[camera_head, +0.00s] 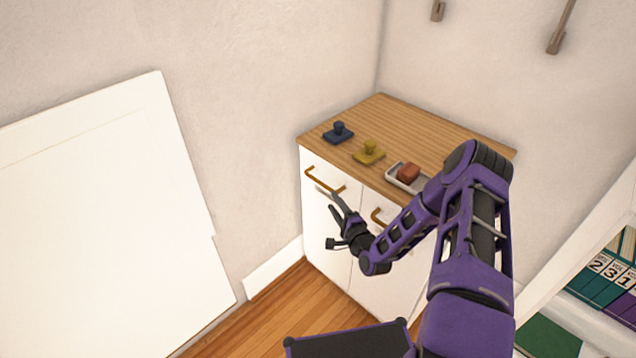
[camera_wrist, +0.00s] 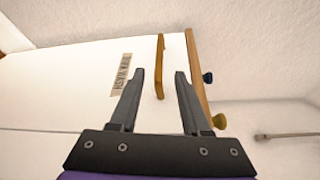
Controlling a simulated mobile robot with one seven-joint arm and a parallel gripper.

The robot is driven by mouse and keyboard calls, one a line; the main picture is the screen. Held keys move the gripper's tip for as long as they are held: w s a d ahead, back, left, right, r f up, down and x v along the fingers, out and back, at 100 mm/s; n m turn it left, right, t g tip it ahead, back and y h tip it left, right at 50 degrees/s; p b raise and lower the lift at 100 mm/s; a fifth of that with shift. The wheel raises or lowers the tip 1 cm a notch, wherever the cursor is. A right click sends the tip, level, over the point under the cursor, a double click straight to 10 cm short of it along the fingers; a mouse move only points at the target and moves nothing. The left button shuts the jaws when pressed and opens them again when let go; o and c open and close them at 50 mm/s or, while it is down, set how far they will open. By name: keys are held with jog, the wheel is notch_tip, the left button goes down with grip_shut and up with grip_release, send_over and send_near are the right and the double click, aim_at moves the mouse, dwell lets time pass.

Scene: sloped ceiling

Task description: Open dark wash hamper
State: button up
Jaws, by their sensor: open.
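The white cabinet has two fronts; the left front (camera_head: 322,225) has a brass bar handle (camera_head: 313,174) near its top edge. In the wrist view this handle (camera_wrist: 160,60) lies between my open fingertips, apparently not clamped. A label (camera_wrist: 121,75) on that front appears upside down and blurred; its wording seems to be dark wash. The front looks closed. My gripper (camera_head: 328,200) is at the handle, fingers spread; it also shows in the wrist view (camera_wrist: 159,75). I cannot tell whether a finger touches the handle.
The wooden top (camera_head: 425,127) carries a blue knobbed piece (camera_head: 338,133), a yellow one (camera_head: 369,152) and a white dish (camera_head: 397,180) with a reddish block (camera_head: 408,172). A second handle (camera_head: 378,217) is on the right front. A white panel (camera_head: 100,220) leans left. Wooden floor (camera_head: 270,325) is clear in front.

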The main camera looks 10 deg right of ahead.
aim_at(319, 181)
jog(key=b+x, duration=0.1)
jog(key=x, duration=1.1)
jog(key=shift+w, duration=0.15)
grip_shut()
dwell(0.9)
